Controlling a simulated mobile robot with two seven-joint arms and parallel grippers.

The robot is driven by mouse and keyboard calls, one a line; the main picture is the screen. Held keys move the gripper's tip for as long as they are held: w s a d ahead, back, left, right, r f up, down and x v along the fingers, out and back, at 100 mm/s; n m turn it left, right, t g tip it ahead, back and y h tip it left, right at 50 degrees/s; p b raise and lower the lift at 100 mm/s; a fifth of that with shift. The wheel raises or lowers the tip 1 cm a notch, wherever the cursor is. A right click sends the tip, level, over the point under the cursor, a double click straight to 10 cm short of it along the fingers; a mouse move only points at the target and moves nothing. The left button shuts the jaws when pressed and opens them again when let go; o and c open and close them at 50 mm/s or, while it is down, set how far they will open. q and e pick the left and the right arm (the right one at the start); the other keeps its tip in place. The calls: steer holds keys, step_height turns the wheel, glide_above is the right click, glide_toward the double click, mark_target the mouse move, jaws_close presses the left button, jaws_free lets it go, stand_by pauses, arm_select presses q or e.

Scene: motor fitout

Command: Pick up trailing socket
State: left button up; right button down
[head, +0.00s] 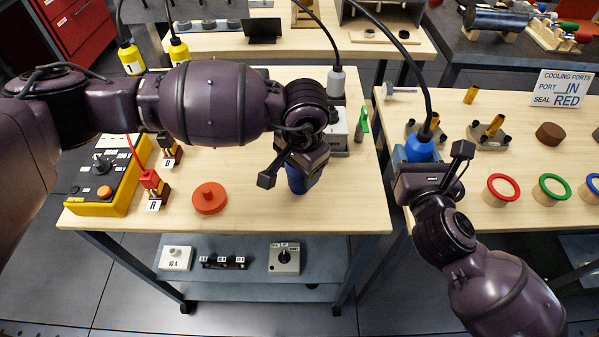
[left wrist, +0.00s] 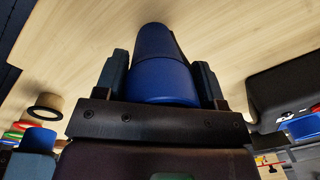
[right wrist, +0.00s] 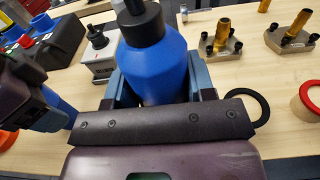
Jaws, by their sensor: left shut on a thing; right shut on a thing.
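My right gripper (head: 419,163) is shut on a blue connector (head: 421,150) with a black cable rising from its top, which looks like the trailing socket. It is upright between the fingers in the right wrist view (right wrist: 155,65). My left gripper (head: 303,170) is shut on another blue cylindrical piece (head: 303,181), mostly hidden by the hand in the head view. This piece fills the jaws in the left wrist view (left wrist: 160,65). The left hand is over the right part of the middle table, and the right hand is at the left edge of the right table.
The right table holds brass-pin fixtures (head: 489,133) and coloured rings (head: 503,190). A gap separates the tables.

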arm_select(q)
steer(key=shift+r, duration=0.15)
steer(key=shift+c, duration=0.2)
step_height(320, 180, up, 20)
arm_select(e)
steer(key=shift+r, duration=0.35)
steer(key=shift+f, duration=0.15)
steer(key=shift+f, duration=0.3)
